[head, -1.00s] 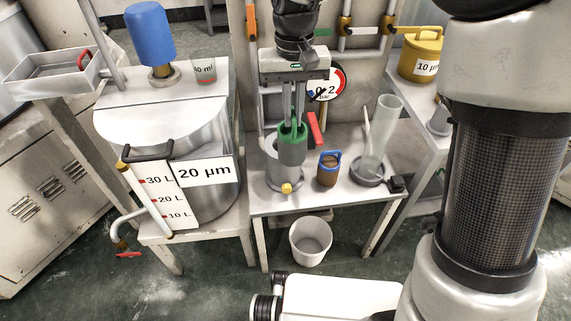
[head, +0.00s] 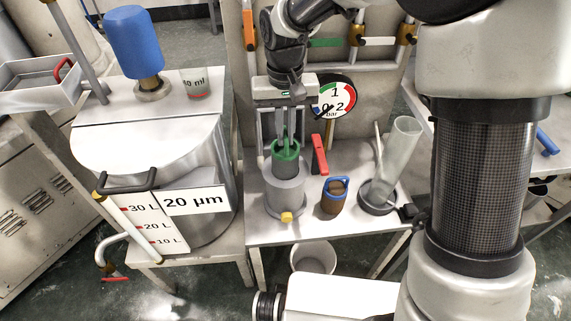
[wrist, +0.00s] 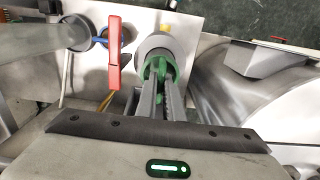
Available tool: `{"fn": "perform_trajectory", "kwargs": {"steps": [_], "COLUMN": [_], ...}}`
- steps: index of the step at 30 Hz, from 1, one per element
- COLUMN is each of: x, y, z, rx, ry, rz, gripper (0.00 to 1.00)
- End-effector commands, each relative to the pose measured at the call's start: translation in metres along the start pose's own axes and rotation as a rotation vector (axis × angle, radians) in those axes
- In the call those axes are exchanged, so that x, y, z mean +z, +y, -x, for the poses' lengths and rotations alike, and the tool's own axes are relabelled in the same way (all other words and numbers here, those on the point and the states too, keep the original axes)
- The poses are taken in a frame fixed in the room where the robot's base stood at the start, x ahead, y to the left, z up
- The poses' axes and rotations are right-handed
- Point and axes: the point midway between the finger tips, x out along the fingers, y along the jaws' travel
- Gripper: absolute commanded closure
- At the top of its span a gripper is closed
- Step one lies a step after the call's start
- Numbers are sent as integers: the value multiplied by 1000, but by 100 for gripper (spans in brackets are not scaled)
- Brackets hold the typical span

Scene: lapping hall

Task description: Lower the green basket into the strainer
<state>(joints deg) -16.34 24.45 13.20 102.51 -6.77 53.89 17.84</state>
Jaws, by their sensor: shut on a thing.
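The green basket (head: 286,149) has a green rim and handle and a grey body below. My gripper (head: 287,134) is shut on its handle and holds it upright. The strainer (head: 285,198) is a grey cylinder with a yellow knob at its front, standing on the bench. In the head view the basket is in line with the strainer, its lower end overlapping the strainer's mouth; I cannot tell how deep it sits. In the wrist view the basket (wrist: 160,70) shows at the fingertips, with the grey cylinder (wrist: 156,43) around or behind it.
A red lever (head: 319,155) stands close to the right of the basket. A brown jar with a blue handle (head: 334,197) and a clear measuring cylinder (head: 398,160) stand further right. The 20 µm tank (head: 170,150) is at left. A pressure gauge (head: 336,98) is behind.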

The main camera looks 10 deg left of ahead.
Motion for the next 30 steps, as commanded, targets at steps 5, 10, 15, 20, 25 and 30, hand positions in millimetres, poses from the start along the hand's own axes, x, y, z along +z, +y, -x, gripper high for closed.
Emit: {"fn": "perform_trajectory", "kwargs": {"steps": [5, 10, 15, 20, 25, 30], "x": [0, 0, 0, 0, -1, -1], "y": [0, 0, 0, 0, 0, 0], "z": [-37, -47, -69, -90, -90, -93], "rx": [0, 0, 0, 1, 0, 0], "ry": [-1, 1, -2, 0, 2, 2], "rz": [0, 0, 1, 0, 0, 0], "gripper": [100, 100, 100, 100, 100, 100]}}
